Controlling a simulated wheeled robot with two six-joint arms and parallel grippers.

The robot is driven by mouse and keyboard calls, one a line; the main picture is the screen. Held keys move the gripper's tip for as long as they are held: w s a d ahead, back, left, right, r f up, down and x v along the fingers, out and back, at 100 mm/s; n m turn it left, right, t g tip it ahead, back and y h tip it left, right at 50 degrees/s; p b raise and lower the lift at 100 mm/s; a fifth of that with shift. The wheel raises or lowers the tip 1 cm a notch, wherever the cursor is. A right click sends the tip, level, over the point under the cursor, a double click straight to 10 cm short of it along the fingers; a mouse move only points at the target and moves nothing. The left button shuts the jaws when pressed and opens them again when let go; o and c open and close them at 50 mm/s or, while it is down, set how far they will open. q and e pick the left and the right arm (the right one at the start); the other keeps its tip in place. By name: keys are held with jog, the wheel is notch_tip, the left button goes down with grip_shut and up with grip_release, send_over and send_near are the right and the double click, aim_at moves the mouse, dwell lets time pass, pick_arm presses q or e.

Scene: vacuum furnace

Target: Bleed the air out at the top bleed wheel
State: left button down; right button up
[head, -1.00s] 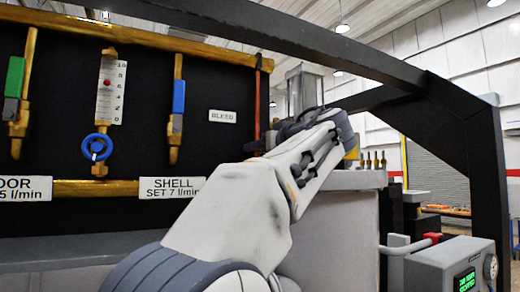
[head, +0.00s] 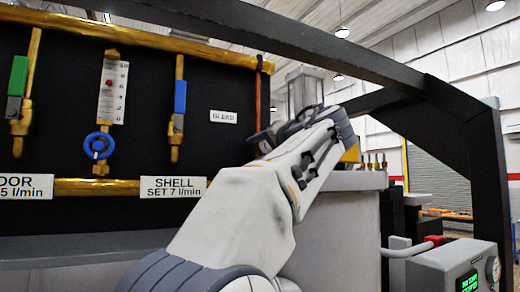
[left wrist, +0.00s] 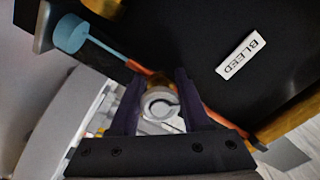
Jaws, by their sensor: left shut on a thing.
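The white BLEED label (head: 223,117) is on the black panel, left of my left gripper (head: 262,143). In the head view my own wrist covers the bleed wheel and most of the fingers. In the left wrist view my left gripper (left wrist: 160,100) has its two dark fingers on either side of a small pale, silvery round part, which I take for the bleed wheel (left wrist: 160,104). The gripper is shut on it. The BLEED label (left wrist: 241,56) shows tilted beyond the fingers. My right gripper is in neither view.
A copper-coloured pipe (head: 258,95) runs down the panel's right edge. A blue wheel (head: 98,146) sits under a flow gauge (head: 112,90), between a green lever (head: 17,76) and a blue lever (head: 180,97). A black frame post (head: 485,170) stands at right.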

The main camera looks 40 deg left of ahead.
pick_arm(q)
jog(key=m+p, duration=0.1)
jog(key=m, duration=0.4)
jog(key=shift+r+m, duration=0.15)
jog(key=shift+m, duration=0.15)
jog(key=shift+m+p, duration=0.45)
jog(key=shift+m, duration=1.65)
jog(key=shift+c, duration=1.8)
grip_release()
jog(key=b+v, duration=0.3)
jog(key=v, duration=0.7)
jog(key=shift+d+b, duration=0.25)
jog(key=shift+b, duration=0.1)
